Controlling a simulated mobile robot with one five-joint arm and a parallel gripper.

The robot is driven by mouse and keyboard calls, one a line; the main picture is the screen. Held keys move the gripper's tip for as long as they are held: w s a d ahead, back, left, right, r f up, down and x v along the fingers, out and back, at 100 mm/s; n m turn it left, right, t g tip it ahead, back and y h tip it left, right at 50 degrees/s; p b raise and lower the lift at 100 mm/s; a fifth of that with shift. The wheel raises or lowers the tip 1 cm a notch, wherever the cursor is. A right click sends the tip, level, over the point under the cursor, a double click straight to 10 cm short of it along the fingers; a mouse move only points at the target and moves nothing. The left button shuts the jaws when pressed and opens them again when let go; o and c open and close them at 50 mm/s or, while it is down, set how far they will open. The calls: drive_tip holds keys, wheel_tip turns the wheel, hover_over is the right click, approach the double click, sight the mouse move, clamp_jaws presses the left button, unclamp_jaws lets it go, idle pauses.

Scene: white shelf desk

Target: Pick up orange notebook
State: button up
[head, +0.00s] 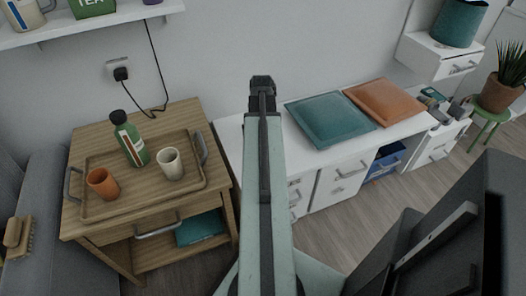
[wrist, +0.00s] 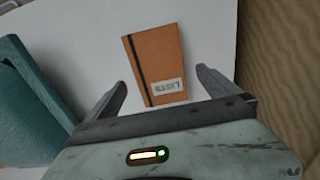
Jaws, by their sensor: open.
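The orange notebook (wrist: 158,62) lies on the white desk top (wrist: 215,30) in the wrist view, with a dark elastic band along its left side and a pale label near its lower end. My gripper (wrist: 161,80) is open and empty, one finger on each side of the notebook's lower end, with a gap to each edge. I cannot tell its height above the desk. In the head view my gripper (head: 262,84) is seen from behind at the left end of the desk. The notebook does not show there, probably hidden by my arm.
A teal cushion (head: 330,119) and an orange cushion (head: 384,102) lie on the desk to the right. The teal one also shows in the wrist view (wrist: 35,105). A wooden cart (head: 190,118) stands at left with a tray, green bottle (head: 130,140) and cups.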

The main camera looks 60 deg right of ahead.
drive_tip(key=f+b, duration=0.3)
drive_tip(key=f, duration=0.1)
drive_tip(key=shift+s, duration=0.25)
drive_tip(key=shift+r, duration=0.15)
drive_tip(key=c, duration=1.5)
wheel_tip(320, 180, up, 10)
drive_tip(key=p, duration=1)
drive_tip(key=shift+r+p, duration=0.15)
drive_tip(key=shift+p, duration=0.2)
drive_tip(key=shift+c, duration=0.2)
